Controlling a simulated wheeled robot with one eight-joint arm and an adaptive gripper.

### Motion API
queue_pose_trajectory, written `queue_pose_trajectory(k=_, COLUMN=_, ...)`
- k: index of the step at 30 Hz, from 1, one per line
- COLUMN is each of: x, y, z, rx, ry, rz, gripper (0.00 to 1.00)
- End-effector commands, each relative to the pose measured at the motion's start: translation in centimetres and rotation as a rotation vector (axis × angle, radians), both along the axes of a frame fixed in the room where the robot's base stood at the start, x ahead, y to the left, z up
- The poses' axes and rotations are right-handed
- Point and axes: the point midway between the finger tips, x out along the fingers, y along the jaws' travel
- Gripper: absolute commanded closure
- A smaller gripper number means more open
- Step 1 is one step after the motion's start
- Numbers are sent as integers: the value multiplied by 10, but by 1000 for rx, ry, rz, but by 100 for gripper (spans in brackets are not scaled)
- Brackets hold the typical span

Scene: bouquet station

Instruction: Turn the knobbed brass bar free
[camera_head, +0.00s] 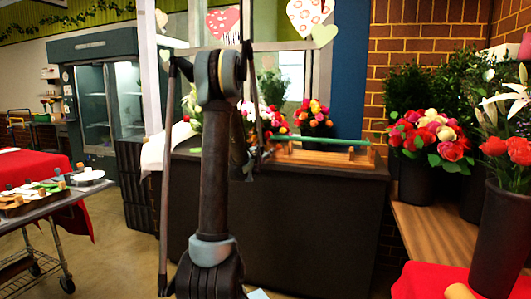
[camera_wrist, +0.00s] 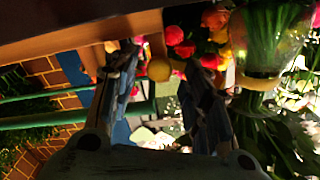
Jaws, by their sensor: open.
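In the head view a wooden stand (camera_head: 312,157) sits on the dark counter, with a green rod (camera_head: 325,141) along it. My gripper (camera_head: 258,158) is at the stand's left end, partly hidden by my arm. In the wrist view my gripper (camera_wrist: 163,80) is open, its two dark fingers apart. A small round yellow knob (camera_wrist: 159,69) shows between the fingertips, beside the wooden stand (camera_wrist: 80,38); I cannot tell whether a finger touches it. The green rod (camera_wrist: 55,120) passes left of the fingers. The brass bar's shaft is not clearly visible.
Red and yellow flowers (camera_wrist: 190,38) and a glass vase (camera_wrist: 265,50) stand close to my gripper. The dark counter (camera_head: 320,215) fills the middle. Potted bouquets (camera_head: 430,138) stand at the right, and a cart (camera_head: 52,205) at the left. The floor between cart and counter is clear.

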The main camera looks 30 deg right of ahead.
Motion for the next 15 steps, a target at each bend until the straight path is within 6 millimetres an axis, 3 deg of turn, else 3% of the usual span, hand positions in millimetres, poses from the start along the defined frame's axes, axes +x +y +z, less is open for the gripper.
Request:
queue_pose_trajectory(k=6, x=10, y=-12, z=0, rx=0, ry=0, rz=0, gripper=56)
queue_pose_trajectory(k=15, x=11, y=-13, z=0, rx=0, ry=0, rz=0, gripper=56)
